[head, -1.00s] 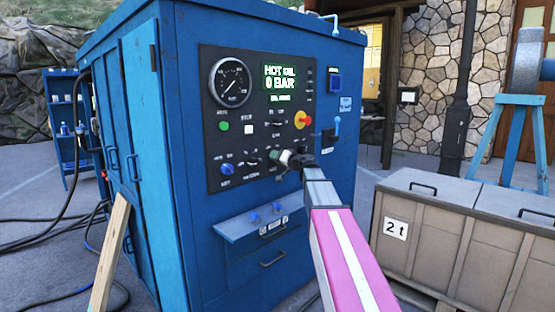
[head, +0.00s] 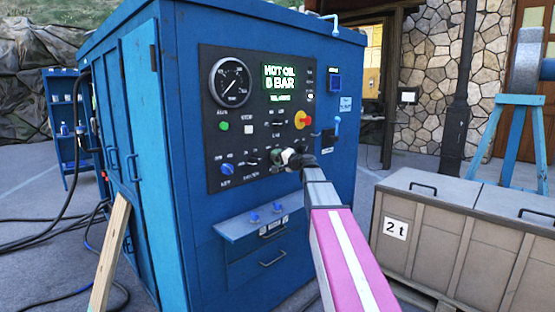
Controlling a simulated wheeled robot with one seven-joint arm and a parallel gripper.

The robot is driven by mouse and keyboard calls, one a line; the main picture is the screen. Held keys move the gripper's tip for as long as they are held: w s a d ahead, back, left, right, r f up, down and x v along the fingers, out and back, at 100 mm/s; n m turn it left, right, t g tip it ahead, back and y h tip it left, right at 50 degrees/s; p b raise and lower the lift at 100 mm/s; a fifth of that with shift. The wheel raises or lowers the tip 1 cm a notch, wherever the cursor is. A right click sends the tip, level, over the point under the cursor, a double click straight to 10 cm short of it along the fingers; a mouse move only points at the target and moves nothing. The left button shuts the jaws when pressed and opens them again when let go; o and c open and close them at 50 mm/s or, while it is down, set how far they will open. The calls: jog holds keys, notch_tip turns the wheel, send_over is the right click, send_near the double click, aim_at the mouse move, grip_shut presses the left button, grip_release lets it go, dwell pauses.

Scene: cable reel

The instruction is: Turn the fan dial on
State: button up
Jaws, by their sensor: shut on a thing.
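A black control panel (head: 259,115) is on the front of a blue machine cabinet (head: 196,230). My gripper (head: 279,157) is at the lower right of the panel, shut on a dial there. The gripper hides most of that dial, so its label and pointer cannot be read. A black knob (head: 252,161) sits free just left of the gripper. A blue knob (head: 227,169) is further left.
A round gauge (head: 231,83) is at the panel's upper left, and a red button on yellow (head: 302,120) above the gripper. A small shelf (head: 240,228) with blue knobs juts out below. A crate marked 2t (head: 425,240) stands right of my arm.

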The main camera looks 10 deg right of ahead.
dwell(0.3)
jog(key=o, duration=0.9)
jog(key=shift+s+d, duration=0.1)
jog(key=v, duration=1)
jog(key=shift+s+d, duration=0.2)
jog(key=shift+s, duration=0.05)
